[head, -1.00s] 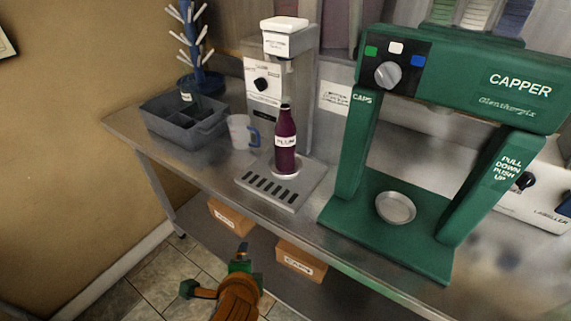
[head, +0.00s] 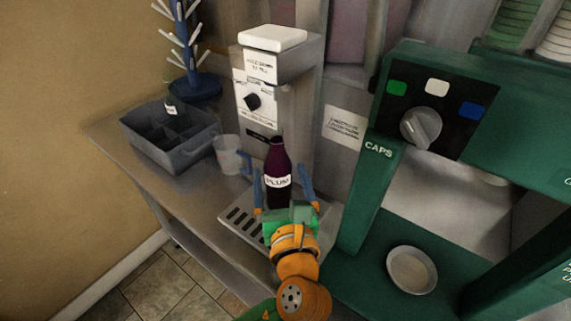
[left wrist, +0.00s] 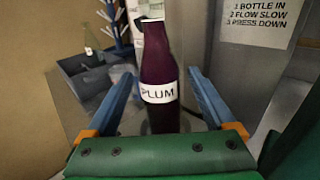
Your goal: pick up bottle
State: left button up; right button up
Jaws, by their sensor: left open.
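A dark plum-coloured bottle (head: 277,172) with a white PLUM label stands upright on the filler's drip tray (head: 240,226), under the filling machine (head: 262,85). My left gripper (head: 285,182) is open, with one blue finger on each side of the bottle in the head view. In the left wrist view the bottle (left wrist: 159,75) stands upright between the two spread fingers, its lower end partly hidden behind the green palm. I see a gap beside each finger, so it does not look gripped. My right gripper is not in view.
A green capper (head: 440,105) with a round metal dish (head: 411,270) stands close on the right. A grey divided crate (head: 170,140) and a blue drying rack (head: 190,50) are farther left.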

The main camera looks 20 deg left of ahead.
pick_arm(q)
jog(key=shift+a+r, duration=0.1)
jog(key=shift+r, duration=0.1)
jog(key=shift+w+a+r, duration=0.1)
jog(key=shift+w+a, duration=0.1)
jog(key=shift+w, duration=0.1)
jog(key=x, duration=0.3)
jog(key=p+x, duration=0.1)
jog(key=x, duration=0.1)
jog(key=shift+w+f, duration=0.3)
jog(key=shift+w, duration=0.1)
jog(key=shift+s, duration=0.15)
jog(key=shift+c, duration=1.3)
jog(key=shift+r, duration=0.1)
grip_shut()
